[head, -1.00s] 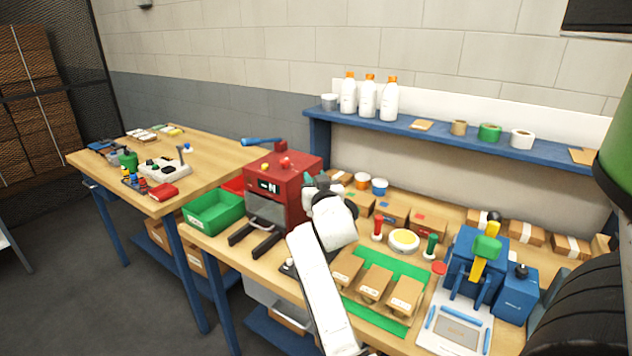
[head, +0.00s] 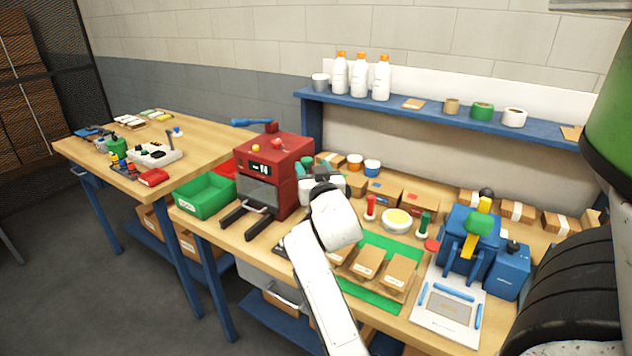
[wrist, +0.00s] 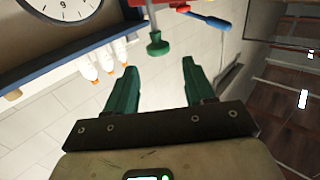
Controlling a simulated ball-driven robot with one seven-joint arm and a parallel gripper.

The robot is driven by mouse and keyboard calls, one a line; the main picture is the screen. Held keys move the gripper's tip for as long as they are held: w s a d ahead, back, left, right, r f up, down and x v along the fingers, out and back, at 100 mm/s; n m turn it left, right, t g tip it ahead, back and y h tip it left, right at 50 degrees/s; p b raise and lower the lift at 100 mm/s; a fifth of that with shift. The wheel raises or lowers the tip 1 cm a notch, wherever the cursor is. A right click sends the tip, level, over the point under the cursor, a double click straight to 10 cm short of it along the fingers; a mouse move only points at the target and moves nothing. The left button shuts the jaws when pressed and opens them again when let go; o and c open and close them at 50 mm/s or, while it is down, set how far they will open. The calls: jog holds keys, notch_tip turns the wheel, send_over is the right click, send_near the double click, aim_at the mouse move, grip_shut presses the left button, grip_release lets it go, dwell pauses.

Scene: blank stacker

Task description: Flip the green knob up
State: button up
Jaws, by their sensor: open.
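The green knob (wrist: 158,46) hangs on a short stem at the top centre of the wrist view, with a red part at its upper end. In the head view the green knob (head: 306,160) shows small at the right side of the red machine (head: 250,158), partly hidden by my gripper. My gripper (head: 318,168) is beside that side of the machine. In the wrist view my gripper (wrist: 159,66) is open and empty, its two green fingers apart. The knob appears just past the fingertips, roughly centred between them; I see no contact.
A blue-handled lever (wrist: 207,20) shows right of the knob. A blue shelf (head: 430,127) with white bottles (head: 358,78) runs behind. Boxes, a red-handled tool (head: 371,205) and a blue press (head: 470,240) crowd the bench. A green bin (head: 205,193) stands left of the machine.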

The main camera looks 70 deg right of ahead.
jog(key=shift+b+v, duration=0.4)
jog(key=shift+v, duration=1.8)
